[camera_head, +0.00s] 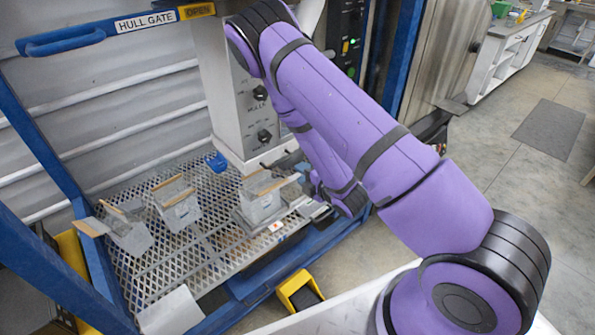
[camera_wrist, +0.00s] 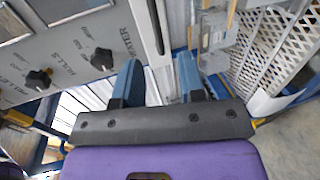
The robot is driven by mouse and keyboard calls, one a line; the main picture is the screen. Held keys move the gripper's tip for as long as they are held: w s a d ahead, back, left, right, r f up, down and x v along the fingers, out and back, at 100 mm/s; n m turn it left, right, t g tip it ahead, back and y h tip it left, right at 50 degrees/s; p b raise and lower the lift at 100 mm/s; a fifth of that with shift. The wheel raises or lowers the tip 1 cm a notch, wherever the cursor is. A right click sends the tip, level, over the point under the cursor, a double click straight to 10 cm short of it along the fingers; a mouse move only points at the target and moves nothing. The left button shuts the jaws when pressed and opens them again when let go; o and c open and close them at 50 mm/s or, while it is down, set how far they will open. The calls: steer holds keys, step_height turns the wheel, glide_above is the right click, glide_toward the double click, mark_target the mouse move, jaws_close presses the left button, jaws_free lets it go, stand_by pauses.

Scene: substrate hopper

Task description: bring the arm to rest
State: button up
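My purple arm (camera_head: 350,125) reaches from the lower right toward the control panel and bends down at its far end. In the wrist view my gripper (camera_wrist: 158,78) shows two blue-grey fingers standing apart, with nothing seen held between them. In the head view the gripper is mostly hidden by the arm, low beside the grey panel column (camera_head: 230,110). In the wrist view the panel with black knobs (camera_wrist: 100,58) lies left of the fingers. I cannot tell how close the fingers are to it.
Grey open boxes (camera_head: 178,207) stand on the mesh platform (camera_head: 185,250), one close to the arm's end. A blue handle (camera_head: 65,42) sits beside a sign (camera_head: 150,22) reading "HULL GATE OPEN". A yellow pedal (camera_head: 300,290) is on the floor. Open floor lies at right.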

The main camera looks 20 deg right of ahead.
stand_by(0.5)
steer(key=d+r+m+g+h, duration=0.2)
steer(key=r+m, duration=0.5)
steer(key=r, duration=0.5)
steer(key=d+r+m+g+h, duration=0.25)
steer(key=r+m, duration=0.35)
steer(key=r, duration=0.7)
steer(key=s+r+m+g, duration=0.1)
steer(key=s+r+m, duration=0.2)
steer(key=s, duration=0.6)
steer(key=s+a+r+m+g, duration=0.1)
steer(key=s+r+m+g, duration=0.1)
steer(key=s+r, duration=0.5)
steer(key=s+r+m+g, duration=0.2)
steer(key=s+r, duration=0.3)
steer(key=s, duration=0.6)
steer(key=shift+s+a+m, duration=0.15)
steer(key=shift+s+m, duration=0.25)
steer(key=shift+m, duration=0.4)
steer(key=shift+c, duration=0.3)
